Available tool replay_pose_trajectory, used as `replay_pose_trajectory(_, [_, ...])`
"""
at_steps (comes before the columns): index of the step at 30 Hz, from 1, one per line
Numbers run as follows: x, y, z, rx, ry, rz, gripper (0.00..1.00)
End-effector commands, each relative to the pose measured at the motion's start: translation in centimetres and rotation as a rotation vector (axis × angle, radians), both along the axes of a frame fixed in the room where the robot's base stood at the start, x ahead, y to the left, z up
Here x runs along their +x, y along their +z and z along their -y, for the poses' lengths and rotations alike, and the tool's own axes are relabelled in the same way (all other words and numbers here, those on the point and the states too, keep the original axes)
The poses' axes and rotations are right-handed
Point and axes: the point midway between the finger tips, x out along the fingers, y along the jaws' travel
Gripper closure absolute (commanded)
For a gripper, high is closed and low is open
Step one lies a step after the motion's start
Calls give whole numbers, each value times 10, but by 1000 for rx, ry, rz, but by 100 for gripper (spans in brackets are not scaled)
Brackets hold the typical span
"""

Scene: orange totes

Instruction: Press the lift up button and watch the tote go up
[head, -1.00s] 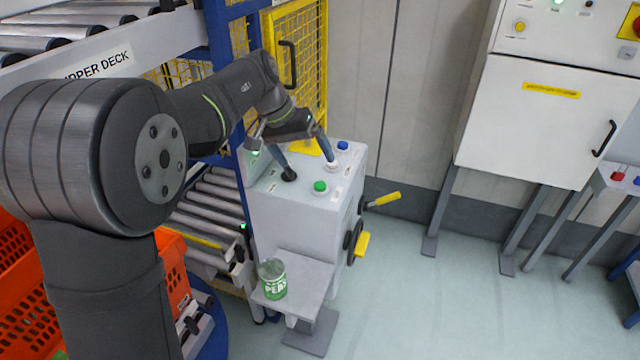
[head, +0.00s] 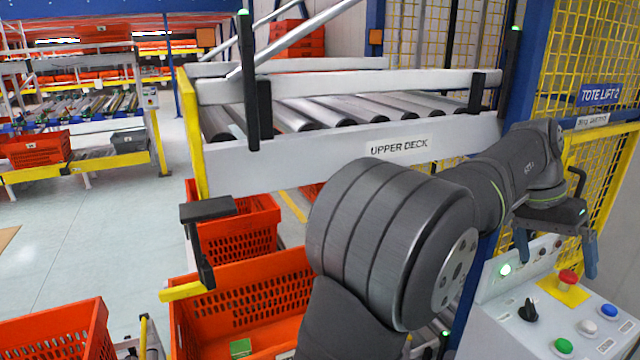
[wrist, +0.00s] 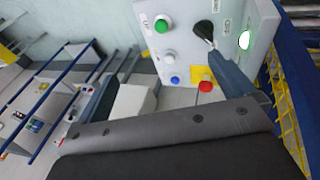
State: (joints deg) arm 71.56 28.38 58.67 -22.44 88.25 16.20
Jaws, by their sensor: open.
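The control box (head: 480,338) is at the lower right of the head view. Its sloped top carries a green button (head: 563,346), a white button (head: 587,327), a blue button (head: 608,310), a red mushroom button (head: 568,278) and a black selector knob (head: 528,311). My gripper (head: 556,266) is open and empty above the panel's back part, fingers pointing down. Orange totes (head: 235,228) (head: 290,275) sit below the upper deck (head: 300,158).
The upper deck's rollers (head: 350,108) carry no tote. Yellow mesh fencing (head: 570,60) and a blue post stand behind my gripper. A green light (head: 505,270) is lit on the box. Another orange tote (head: 60,325) is at the lower left. The floor at left is open.

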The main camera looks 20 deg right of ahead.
Motion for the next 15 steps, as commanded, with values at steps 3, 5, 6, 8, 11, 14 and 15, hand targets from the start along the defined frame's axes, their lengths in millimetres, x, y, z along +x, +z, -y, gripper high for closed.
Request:
replay_pose_trajectory(3, [0,0,0,0,0,0,26])
replay_pose_trajectory(5, [0,0,0,0,0,0,37])
replay_pose_trajectory(6, [0,0,0,0,0,0,45])
replay_pose_trajectory(8, [0,0,0,0,0,0,57])
replay_pose_trajectory(11, [0,0,0,0,0,0,77])
replay_pose_trajectory(14, [0,0,0,0,0,0,96])
replay_pose_trajectory(15, [0,0,0,0,0,0,100])
